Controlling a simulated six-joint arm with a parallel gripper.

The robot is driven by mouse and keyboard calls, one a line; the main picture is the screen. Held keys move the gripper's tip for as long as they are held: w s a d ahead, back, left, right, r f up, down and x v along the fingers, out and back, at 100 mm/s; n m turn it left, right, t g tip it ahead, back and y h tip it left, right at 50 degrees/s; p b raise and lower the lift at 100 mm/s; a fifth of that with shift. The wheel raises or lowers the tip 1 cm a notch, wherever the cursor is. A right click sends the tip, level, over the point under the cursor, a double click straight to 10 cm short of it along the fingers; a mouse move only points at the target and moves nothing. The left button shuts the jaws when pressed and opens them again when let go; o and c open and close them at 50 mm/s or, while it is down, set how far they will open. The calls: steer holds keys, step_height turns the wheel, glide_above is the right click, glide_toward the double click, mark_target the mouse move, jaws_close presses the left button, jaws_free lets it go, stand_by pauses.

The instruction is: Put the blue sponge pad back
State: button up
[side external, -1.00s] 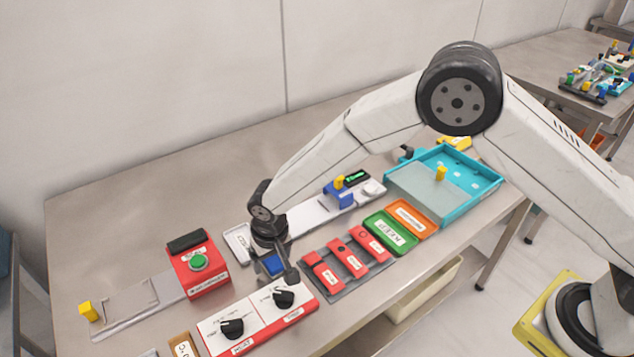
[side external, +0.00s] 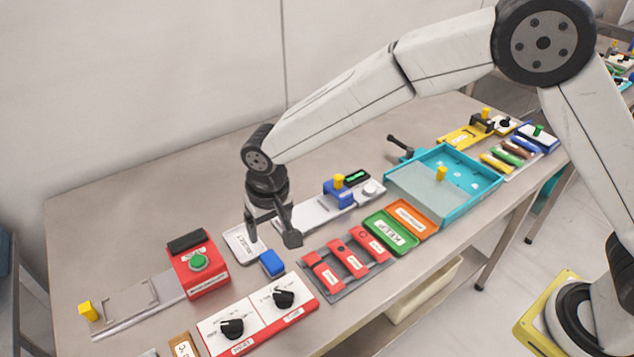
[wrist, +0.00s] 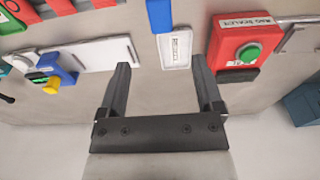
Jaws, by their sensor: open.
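The blue sponge pad (side external: 272,263) rests low at the table between the white labelled tray and the panel with two black knobs. It also shows at the top edge of the wrist view (wrist: 159,14), partly cut off. The white tray (side external: 241,244) lies beside it, with a printed label in it and no pad on it. Whether pad and tray touch is hard to tell. My gripper (side external: 272,234) is open and empty, above and behind the pad. In the wrist view its fingers (wrist: 160,66) are spread with nothing between them.
A red box with a green button (side external: 199,262) stands to the left. The knob panel (side external: 258,314) is in front. Red blocks on a grey rack (side external: 346,285) and a green tray (side external: 391,232) lie to the right. The table behind my gripper is clear.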

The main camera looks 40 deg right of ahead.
stand_by(0.6)
steer(key=s+d, duration=0.5)
steer(key=d, duration=0.3)
steer(key=s+d+r, duration=0.1)
steer(key=s+d, duration=0.5)
steer(key=d, duration=0.3)
steer(key=s+d+r+t, duration=0.1)
steer(key=s+d, duration=0.5)
steer(key=d, duration=0.3)
steer(key=shift+d, duration=0.25)
